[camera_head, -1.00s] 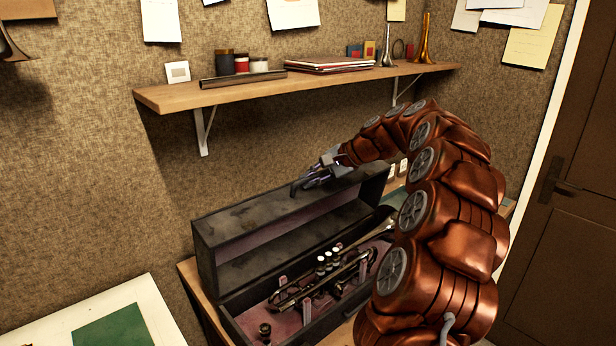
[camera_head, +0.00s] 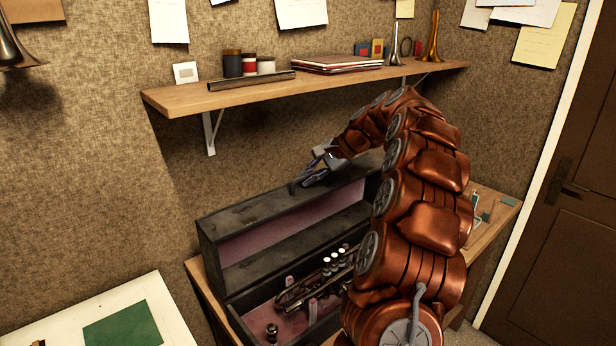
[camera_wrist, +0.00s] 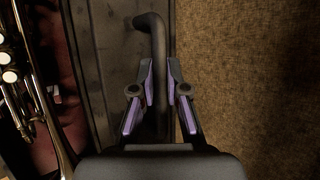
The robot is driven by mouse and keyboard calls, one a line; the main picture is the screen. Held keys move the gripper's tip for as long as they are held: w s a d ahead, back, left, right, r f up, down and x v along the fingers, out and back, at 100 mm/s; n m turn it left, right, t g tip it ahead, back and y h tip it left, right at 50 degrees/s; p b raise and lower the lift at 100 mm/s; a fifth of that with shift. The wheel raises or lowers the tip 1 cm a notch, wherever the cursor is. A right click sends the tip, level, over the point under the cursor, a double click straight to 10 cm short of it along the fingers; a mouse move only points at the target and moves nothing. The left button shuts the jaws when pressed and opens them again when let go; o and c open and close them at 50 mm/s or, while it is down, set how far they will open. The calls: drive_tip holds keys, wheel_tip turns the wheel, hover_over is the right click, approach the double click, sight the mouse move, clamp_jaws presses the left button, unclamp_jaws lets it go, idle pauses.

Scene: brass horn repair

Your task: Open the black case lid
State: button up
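The black case (camera_head: 245,312) sits on the bench against the wall, with its lid (camera_head: 285,208) raised and standing about upright at the back. The pink lining shows inside. A brass trumpet (camera_head: 318,283) lies in the base and also shows at the left of the wrist view (camera_wrist: 35,85). My gripper (camera_head: 308,175) is at the top of the lid. In the wrist view my gripper's fingers (camera_wrist: 160,85) lie on both sides of the lid's dark handle (camera_wrist: 155,45) and look closed on it. My arm hides the right end of the case.
A wooden shelf (camera_head: 300,86) with jars, books and horn parts runs along the wall above the lid and my gripper. A pale table with a green mat (camera_head: 124,327) is at lower left. A brown door (camera_head: 560,220) is at right.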

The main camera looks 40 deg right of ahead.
drive_tip(key=o, duration=0.4)
drive_tip(key=v, duration=1.2)
idle(0.3)
